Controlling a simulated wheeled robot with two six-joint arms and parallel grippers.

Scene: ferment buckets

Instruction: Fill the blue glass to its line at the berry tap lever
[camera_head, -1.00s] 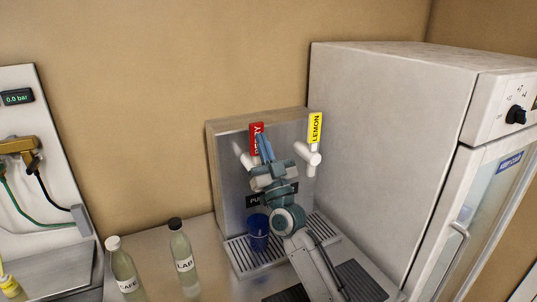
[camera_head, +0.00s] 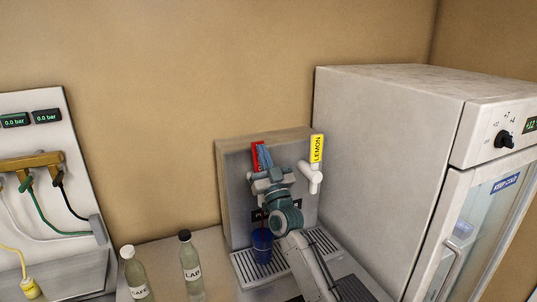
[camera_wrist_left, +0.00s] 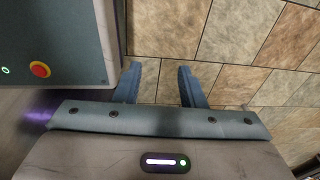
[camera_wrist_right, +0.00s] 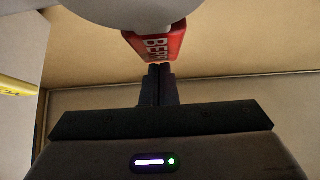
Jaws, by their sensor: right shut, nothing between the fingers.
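The blue glass (camera_head: 262,247) stands upright on the drip tray under the berry tap. A thin dark red streak runs down to its mouth in the head view. Its line and fill level cannot be made out. The red berry tap lever (camera_head: 256,158) is partly hidden by my right gripper (camera_head: 264,152). In the right wrist view the red lever (camera_wrist_right: 155,42) is just beyond the tips of my right gripper (camera_wrist_right: 160,70), which is shut and empty. My left gripper (camera_wrist_left: 158,70) is open and empty over the tiled floor, outside the head view.
The yellow lemon lever (camera_head: 317,148) is right of the berry lever. The drip tray (camera_head: 243,268) lies below both. Two labelled bottles, one marked LAB (camera_head: 192,272), stand to the left. A large white fridge (camera_head: 390,160) walls off the right side.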

